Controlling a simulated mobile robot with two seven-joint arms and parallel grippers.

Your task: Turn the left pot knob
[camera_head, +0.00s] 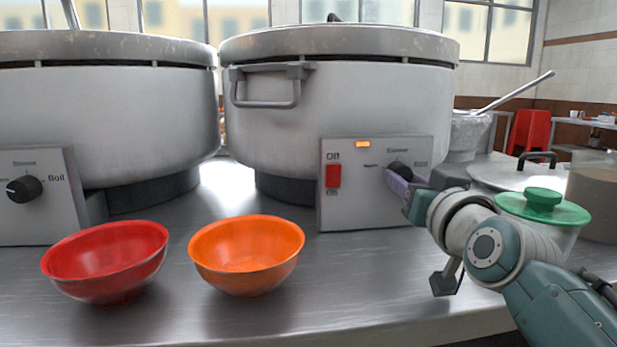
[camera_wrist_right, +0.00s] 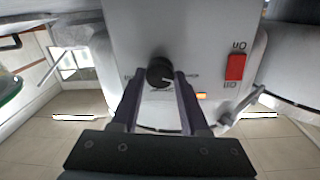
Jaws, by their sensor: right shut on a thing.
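The left pot (camera_head: 120,120) is a large grey stockpot, partly cut off by the picture's left edge. Its black knob (camera_head: 24,189) sits on a panel marked "Boil", with no gripper near it. The right pot (camera_head: 340,110) has a panel with its own black knob (camera_head: 400,168). My right gripper (camera_head: 397,179) is at this right knob, its purple fingers closed on it. The right wrist view shows the dark knob (camera_wrist_right: 160,71) between the fingertips, upside down against the grey panel. My left gripper is not in view.
The right panel also carries a red switch (camera_head: 333,175) and a lit orange lamp (camera_head: 363,144). A red bowl (camera_head: 105,260) and an orange bowl (camera_head: 246,255) stand in front of the pots. A green-lidded container (camera_head: 543,207) is close behind my right arm.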

